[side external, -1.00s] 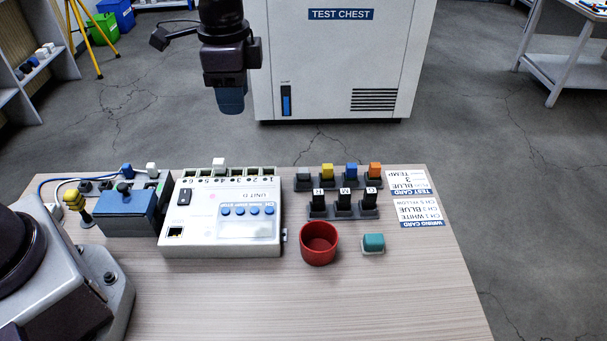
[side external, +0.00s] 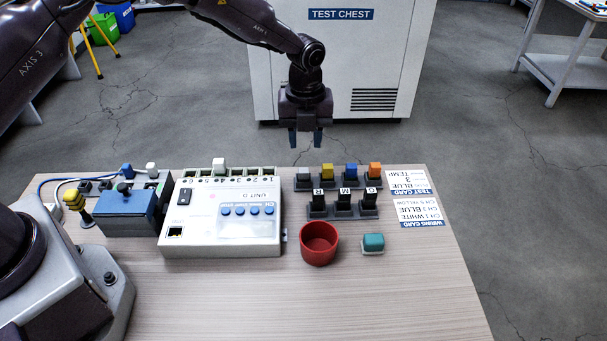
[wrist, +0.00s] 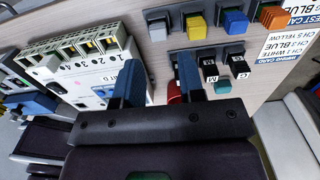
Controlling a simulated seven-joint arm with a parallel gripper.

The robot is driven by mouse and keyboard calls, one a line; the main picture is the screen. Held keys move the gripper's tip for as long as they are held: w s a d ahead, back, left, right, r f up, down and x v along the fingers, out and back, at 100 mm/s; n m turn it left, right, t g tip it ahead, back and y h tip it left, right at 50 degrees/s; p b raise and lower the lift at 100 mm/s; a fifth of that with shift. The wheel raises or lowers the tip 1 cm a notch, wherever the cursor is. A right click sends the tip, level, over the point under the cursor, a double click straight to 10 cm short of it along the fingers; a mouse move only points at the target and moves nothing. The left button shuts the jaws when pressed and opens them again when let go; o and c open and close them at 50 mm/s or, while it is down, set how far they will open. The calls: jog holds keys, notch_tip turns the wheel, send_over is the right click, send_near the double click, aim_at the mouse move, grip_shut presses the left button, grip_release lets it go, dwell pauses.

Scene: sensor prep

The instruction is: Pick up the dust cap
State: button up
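No piece is labelled as a dust cap, so I cannot tell for certain which one it is. Small capped pieces stand in a row of dark holders: grey (side external: 303,173), yellow (side external: 327,171), blue (side external: 351,171) and orange (side external: 375,169). In the wrist view the grey piece (wrist: 158,27) is at the top centre. A white block (side external: 218,165) sits on the back edge of the white unit (side external: 190,240). A teal block (side external: 373,242) lies at the front right. My gripper (side external: 305,141) is open and empty, above and behind the grey piece, fingers pointing down.
Three black lettered pieces (side external: 343,200) stand in front of the coloured row. A red cup (side external: 319,245) is left of the teal block. Wiring cards (side external: 418,212) lie at the right. A blue box (side external: 127,214) is left of the unit. The table's front is clear.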

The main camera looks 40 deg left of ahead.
aim_at(303, 176)
notch_tip(303, 176, down, 8)
jog(key=shift+s+a+f, duration=0.1)
jog(key=c, duration=0.7)
jog(key=shift+o, duration=0.2)
